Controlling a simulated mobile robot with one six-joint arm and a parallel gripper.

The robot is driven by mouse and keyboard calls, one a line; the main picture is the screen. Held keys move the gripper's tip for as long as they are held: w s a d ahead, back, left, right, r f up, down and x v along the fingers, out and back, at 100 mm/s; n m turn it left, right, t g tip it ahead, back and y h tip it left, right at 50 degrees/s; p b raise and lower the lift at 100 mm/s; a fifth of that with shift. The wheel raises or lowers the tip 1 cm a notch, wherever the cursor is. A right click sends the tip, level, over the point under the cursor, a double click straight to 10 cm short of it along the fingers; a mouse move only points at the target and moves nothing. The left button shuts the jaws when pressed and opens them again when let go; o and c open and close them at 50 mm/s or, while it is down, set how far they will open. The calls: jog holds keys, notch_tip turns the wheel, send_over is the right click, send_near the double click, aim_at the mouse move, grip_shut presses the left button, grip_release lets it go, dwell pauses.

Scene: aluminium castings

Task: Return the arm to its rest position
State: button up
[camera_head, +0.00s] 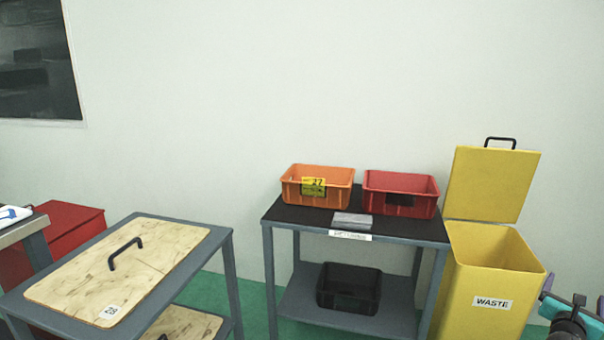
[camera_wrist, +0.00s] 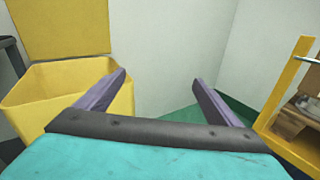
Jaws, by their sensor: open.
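In the wrist view my gripper (camera_wrist: 158,90) points forward with its two purple fingers spread wide apart. Nothing is between the fingers; only the pale wall and a strip of green floor show beyond them. In the head view part of my arm shows at the lower right edge, right of the yellow waste bin (camera_head: 490,290). The fingertips are not clear in that view. The bin also shows in the wrist view (camera_wrist: 62,82), behind and left of the left finger.
The bin's lid (camera_head: 492,184) stands raised. A grey table (camera_head: 290,222) left of the bin holds an orange crate (camera_head: 336,186), a red crate (camera_head: 385,205) and a grey block (camera_head: 352,220). A yellow frame (camera_wrist: 282,108) stands at the wrist view's right. A wooden-lidded cart (camera_head: 160,250) is at left.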

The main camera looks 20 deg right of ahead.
jog(key=w+a+f+m+g+y+p, duration=0.2)
jog(key=w+a+f+m+y+p, duration=0.45)
jog(key=w+a+f, duration=0.8)
jog(key=w+a+f+m+g+y+p, duration=0.1)
jog(key=w+a+f+m+y+p, duration=0.25)
jog(key=a, duration=0.65)
jog(key=w+a+f+m+g+p, duration=0.1)
jog(key=a+f+m+p, duration=0.25)
jog(key=a+f, duration=0.45)
jog(key=s+a+f+m+g+y+p, duration=0.2)
jog(key=s+a+f, duration=0.1)
jog(key=a, duration=0.8)
jog(key=s+a+f+m+g+y+p, duration=0.1)
jog(key=s+a+f+m+y+p, duration=0.15)
jog(key=a, duration=0.95)
jog(key=s+a+m+g+y+p, duration=0.1)
jog(key=s+a+m+g+p, duration=0.2)
jog(key=s+a, duration=1.2)
jog(key=a+g+p, duration=0.2)
jog(key=shift+s+r+m+g, duration=0.15)
jog(key=shift+r+m+g, duration=0.15)
jog(key=shift+r+m, duration=0.1)
